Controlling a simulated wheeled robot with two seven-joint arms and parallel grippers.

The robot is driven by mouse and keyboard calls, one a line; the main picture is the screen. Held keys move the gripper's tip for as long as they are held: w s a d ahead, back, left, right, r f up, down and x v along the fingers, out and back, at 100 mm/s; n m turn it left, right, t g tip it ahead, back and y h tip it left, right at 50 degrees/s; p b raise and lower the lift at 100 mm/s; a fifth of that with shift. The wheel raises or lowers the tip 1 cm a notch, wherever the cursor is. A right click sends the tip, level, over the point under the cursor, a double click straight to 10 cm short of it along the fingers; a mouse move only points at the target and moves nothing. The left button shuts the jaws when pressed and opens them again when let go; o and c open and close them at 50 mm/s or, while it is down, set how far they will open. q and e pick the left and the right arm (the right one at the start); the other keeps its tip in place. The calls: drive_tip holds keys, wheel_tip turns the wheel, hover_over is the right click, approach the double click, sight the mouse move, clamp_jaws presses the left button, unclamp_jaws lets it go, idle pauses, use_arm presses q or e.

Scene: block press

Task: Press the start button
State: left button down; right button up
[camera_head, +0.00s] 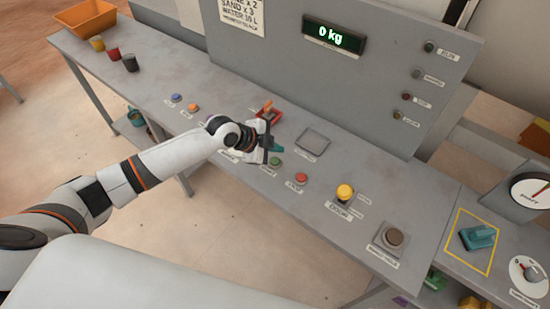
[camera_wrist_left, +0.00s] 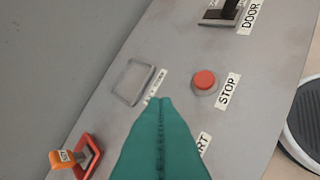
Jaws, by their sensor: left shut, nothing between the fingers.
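The green start button (camera_head: 275,162) sits on the grey console, to the left of the red stop button (camera_head: 301,178). My left gripper (camera_head: 277,149) is shut and empty, its teal fingertips close to the green button in the head view; I cannot tell whether they touch it. In the left wrist view the shut teal fingers (camera_wrist_left: 165,104) point over the panel and hide the green button; only the end of its label (camera_wrist_left: 203,143) shows. The red stop button also shows there (camera_wrist_left: 205,80). My right gripper is not in view.
An orange-handled lever on a red base (camera_head: 268,112) stands behind my gripper. A square grey plate (camera_head: 313,141) is beside it. A display (camera_head: 334,38) reads 0 kg.

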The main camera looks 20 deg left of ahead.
use_arm(q)
drive_tip(key=shift+w+a+r+m, duration=0.3)
drive_tip(key=shift+w+a+r, duration=0.75)
drive_tip(key=shift+w+a, duration=0.05)
drive_tip(key=shift+f, duration=0.1)
drive_tip(key=b, duration=0.6)
hover_over(271, 163)
wheel_tip(271, 163, down, 8)
drive_tip(key=shift+r, duration=0.15)
drive_tip(key=shift+f+b, duration=0.35)
drive_tip(key=shift+f, duration=0.2)
drive_tip(key=shift+w, duration=0.1)
drive_tip(key=shift+r, duration=0.1)
idle(0.4)
drive_tip(key=shift+f+b, duration=0.45)
